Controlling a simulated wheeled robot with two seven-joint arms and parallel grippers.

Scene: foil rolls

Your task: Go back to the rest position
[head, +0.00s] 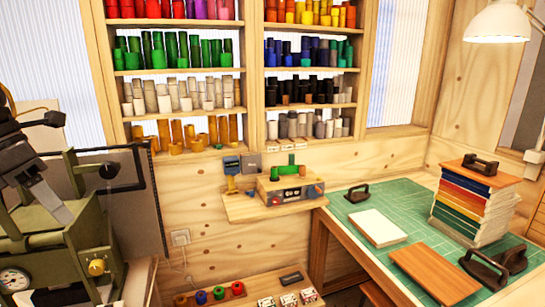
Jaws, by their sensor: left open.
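My left gripper (48,202) is at the left edge of the head view, dark and angled down, in front of the olive-green machine. It is open, and I see nothing held in it. Part of it is cut off by the picture edge. My right gripper is not in view. Foil rolls stand on the wooden wall shelves: green rolls (160,52), blue and green rolls (308,53), grey rolls (180,95), dark rolls (308,88) and gold rolls (192,134).
The olive-green machine (62,245) with a gauge fills the lower left. A low shelf (262,290) holds several small coloured rolls. The workbench with a green mat (345,228) carries a book stack (470,208), a pale block (378,228), a wooden board (436,272) and dark irons (495,268).

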